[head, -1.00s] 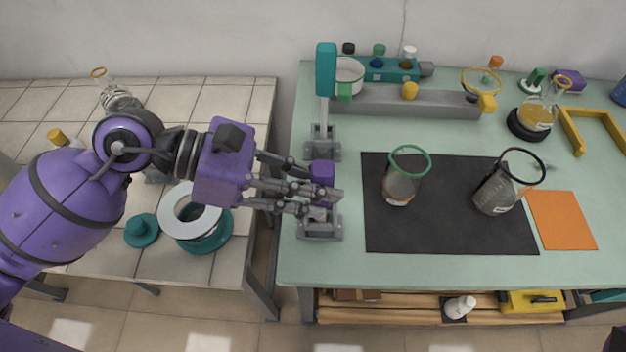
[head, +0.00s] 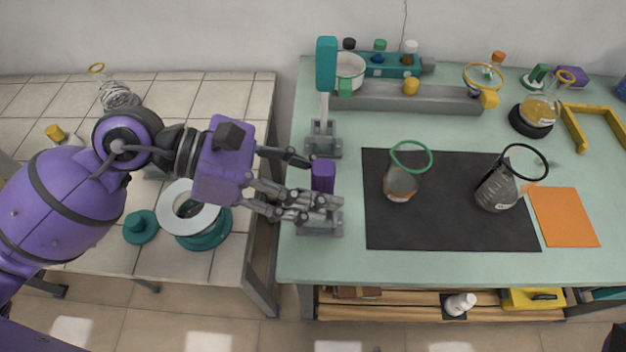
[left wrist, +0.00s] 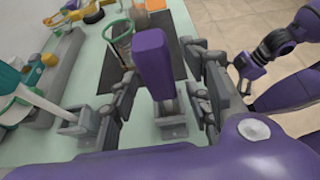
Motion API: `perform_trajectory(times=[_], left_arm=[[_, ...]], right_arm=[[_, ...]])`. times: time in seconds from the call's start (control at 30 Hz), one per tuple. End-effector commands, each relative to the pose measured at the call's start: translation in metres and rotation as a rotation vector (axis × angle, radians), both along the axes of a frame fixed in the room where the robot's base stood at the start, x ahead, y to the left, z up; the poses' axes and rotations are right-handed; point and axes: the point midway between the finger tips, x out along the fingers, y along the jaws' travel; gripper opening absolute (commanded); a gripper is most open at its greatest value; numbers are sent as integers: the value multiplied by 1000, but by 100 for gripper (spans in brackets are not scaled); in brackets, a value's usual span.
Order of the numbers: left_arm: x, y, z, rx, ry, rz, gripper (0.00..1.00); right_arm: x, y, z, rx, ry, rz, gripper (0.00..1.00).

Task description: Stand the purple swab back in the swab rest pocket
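The purple swab (head: 322,176) stands about upright at the front grey swab rest (head: 320,228). In the left wrist view its purple handle (left wrist: 153,62) rises above the grey rest (left wrist: 173,130), with its lower end in the rest; the pocket mouth is partly hidden. My left gripper (head: 310,180) is open, its fingers apart on either side of the swab. The left wrist view shows gaps between the handle and both fingers (left wrist: 160,95). My right gripper (left wrist: 243,72) seems to show at the right of the left wrist view, too small to judge.
A teal-handled swab (head: 326,65) stands in a second grey rest (head: 323,140) behind. A green-rimmed beaker (head: 402,182) and a black-rimmed beaker (head: 497,190) stand on the black mat (head: 440,235) to the right. A grey rail (head: 440,101) lies at the back.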

Motion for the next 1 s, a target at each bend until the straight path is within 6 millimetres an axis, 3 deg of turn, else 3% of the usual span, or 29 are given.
perform_trajectory(times=[0.37,1.0], left_arm=[[0,0,0,0,0,0,44],[0,20,8,0,2,1,44]], right_arm=[[-10,-1,-3,-2,18,-4,100],[3,1,0,1,-4,1,100]])
